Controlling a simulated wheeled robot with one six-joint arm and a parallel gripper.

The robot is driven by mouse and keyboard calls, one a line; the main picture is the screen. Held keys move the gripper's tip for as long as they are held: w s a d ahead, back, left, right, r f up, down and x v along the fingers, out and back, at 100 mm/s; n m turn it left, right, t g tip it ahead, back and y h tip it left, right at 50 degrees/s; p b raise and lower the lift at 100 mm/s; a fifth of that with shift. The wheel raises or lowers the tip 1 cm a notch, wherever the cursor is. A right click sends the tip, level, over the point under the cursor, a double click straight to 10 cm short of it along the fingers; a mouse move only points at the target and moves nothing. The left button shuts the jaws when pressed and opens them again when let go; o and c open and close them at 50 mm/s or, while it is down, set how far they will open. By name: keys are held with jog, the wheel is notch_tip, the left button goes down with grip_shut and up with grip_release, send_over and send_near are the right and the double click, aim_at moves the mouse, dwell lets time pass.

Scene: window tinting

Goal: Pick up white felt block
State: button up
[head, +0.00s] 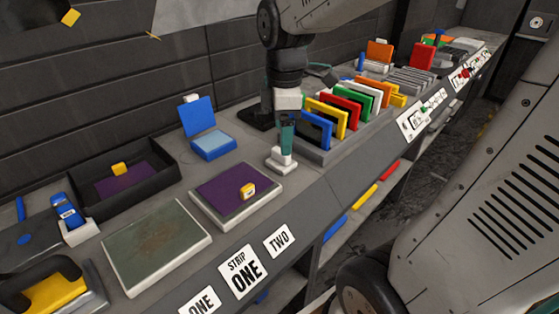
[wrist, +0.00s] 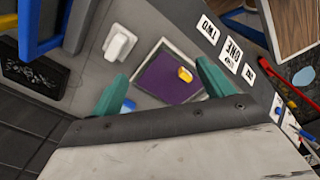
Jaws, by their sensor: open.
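The white felt block (head: 281,160) lies on the grey bench just right of a purple panel in the head view. In the wrist view the white block (wrist: 119,43) has a raised part and lies above and left of the opening between my fingers. My gripper (head: 287,146) points down over the bench by the block, its teal finger overlapping the block's top in the head view. The gripper (wrist: 163,82) is open in the wrist view, with nothing held between its two teal fingers. I cannot tell the exact height gap.
The purple panel (head: 220,202) in a pale frame carries a yellow piece (head: 248,191). A blue open case (head: 211,143) stands behind. A rack of coloured frames (head: 324,153) stands right of my gripper. A grey-green panel (head: 130,245) and a dark tray (head: 165,181) are at left.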

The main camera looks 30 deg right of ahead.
aim_at(281, 159)
jog(key=w+d+f+n, duration=0.1)
jog(key=w+f+n, duration=0.1)
jog(key=w, duration=0.1)
jog(key=w+d+f+n, duration=0.2)
jog(key=w+n, duration=0.1)
jog(key=w+d+f+n, duration=0.1)
jog(key=w+d+n, duration=0.1)
jog(key=w, duration=0.1)
jog(key=shift+f+n+g, duration=0.3)
jog(key=shift+f, duration=0.1)
jog(key=f, duration=0.7)
jog(key=shift+d+f, duration=0.3)
jog(key=shift+f, duration=0.05)
jog(key=c, duration=1.1)
